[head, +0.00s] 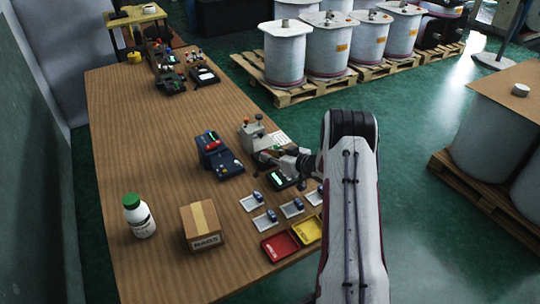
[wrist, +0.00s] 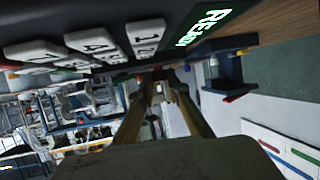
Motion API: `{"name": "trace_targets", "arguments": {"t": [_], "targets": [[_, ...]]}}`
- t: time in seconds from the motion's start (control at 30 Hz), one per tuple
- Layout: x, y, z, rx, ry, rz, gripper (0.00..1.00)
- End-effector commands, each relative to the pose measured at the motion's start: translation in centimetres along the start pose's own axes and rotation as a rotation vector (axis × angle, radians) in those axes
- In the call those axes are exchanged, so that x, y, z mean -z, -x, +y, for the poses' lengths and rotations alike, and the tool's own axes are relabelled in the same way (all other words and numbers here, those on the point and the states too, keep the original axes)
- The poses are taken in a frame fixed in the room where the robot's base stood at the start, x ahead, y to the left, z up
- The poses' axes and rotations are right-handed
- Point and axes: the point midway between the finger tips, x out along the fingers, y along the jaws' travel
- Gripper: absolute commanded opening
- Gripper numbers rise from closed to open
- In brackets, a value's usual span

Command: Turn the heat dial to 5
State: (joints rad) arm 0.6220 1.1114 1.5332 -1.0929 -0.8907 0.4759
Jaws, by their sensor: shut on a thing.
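The grey sealer-like machine (head: 252,134), with a red-knobbed lever, stands near the right edge of the wooden table. My gripper (head: 266,158) reaches in from the right and is low at the front of this machine. In the wrist view my gripper's two fingers (wrist: 159,88) come together at a small dark part, which I take to be the heat dial. The dial's face, marks and setting are hidden or too small to read.
A black keypad device (head: 283,178) stands close below my gripper; its lit READY display (wrist: 205,24) shows in the wrist view. A blue device (head: 217,158) is to the left. White trays (head: 292,208), a carton (head: 202,226) and a bottle (head: 139,216) stand nearer the front.

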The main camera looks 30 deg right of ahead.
Motion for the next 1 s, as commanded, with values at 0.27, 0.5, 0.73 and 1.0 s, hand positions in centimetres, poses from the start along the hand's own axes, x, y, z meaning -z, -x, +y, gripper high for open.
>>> {"name": "trace_targets", "arguments": {"t": [0.27, 0.5, 0.73, 1.0], "targets": [[-0.05, -0.02, -0.25, -0.028, -0.014, -0.001, 0.0], [-0.01, -0.04, -0.4, -0.089, -0.038, -0.002, 0.0], [-0.04, -0.09, -0.66, -0.166, -0.07, -0.002, 0.0], [0.0, -0.13, -0.9, -0.262, -0.109, -0.002, 0.0]]}}
